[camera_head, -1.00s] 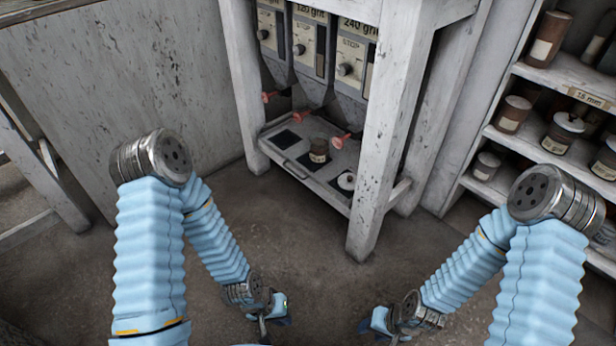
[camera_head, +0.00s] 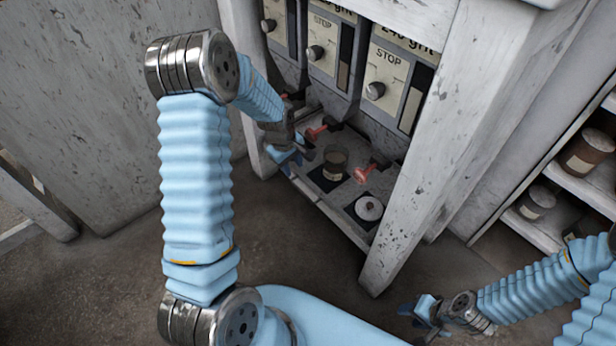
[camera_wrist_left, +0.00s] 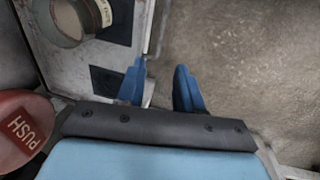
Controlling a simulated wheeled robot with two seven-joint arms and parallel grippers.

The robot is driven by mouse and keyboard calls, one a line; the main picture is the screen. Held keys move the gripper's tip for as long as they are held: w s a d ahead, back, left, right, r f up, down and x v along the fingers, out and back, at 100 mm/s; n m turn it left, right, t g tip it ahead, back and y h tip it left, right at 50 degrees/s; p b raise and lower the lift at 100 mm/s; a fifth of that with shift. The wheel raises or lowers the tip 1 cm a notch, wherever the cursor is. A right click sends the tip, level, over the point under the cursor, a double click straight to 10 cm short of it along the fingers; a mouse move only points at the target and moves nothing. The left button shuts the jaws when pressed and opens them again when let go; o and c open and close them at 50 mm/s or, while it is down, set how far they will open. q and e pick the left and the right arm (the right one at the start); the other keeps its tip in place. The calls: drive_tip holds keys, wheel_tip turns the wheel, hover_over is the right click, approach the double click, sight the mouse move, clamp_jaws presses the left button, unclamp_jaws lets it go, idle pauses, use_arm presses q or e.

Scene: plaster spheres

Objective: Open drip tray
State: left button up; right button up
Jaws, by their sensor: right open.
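The drip tray (camera_head: 331,211) is a grey panel with dark square insets, low in the white wooden stand under the dispensers. My left gripper (camera_head: 285,160) is at the left part of the tray's front edge. In the left wrist view the fingers of my left gripper (camera_wrist_left: 160,87) are apart, one over the tray's edge (camera_wrist_left: 75,62) and the other over the floor. The tray's handle is not clear there; I cannot tell whether the fingers touch it. My right gripper (camera_head: 427,312) is open and empty, low over the floor at right.
A brown jar (camera_head: 335,163) and a white lidded jar (camera_head: 368,208) stand on the tray. Red push levers (camera_head: 364,174) stick out above it; one (camera_wrist_left: 22,128) is close in the left wrist view. A stand post (camera_head: 425,180) is right of the tray. The floor in front is clear.

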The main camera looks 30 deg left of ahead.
sight(300, 190)
use_arm(q)
drive_tip(key=f, duration=0.4)
drive_tip(key=w+f, duration=0.1)
drive_tip(key=f, duration=0.3)
drive_tip(key=w+d+f, duration=0.1)
drive_tip(key=f, duration=0.3)
drive_tip(key=shift+f+b, duration=0.2)
drive_tip(key=shift+b, duration=0.15)
drive_tip(key=shift+c, duration=0.3)
clamp_jaws()
idle(0.4)
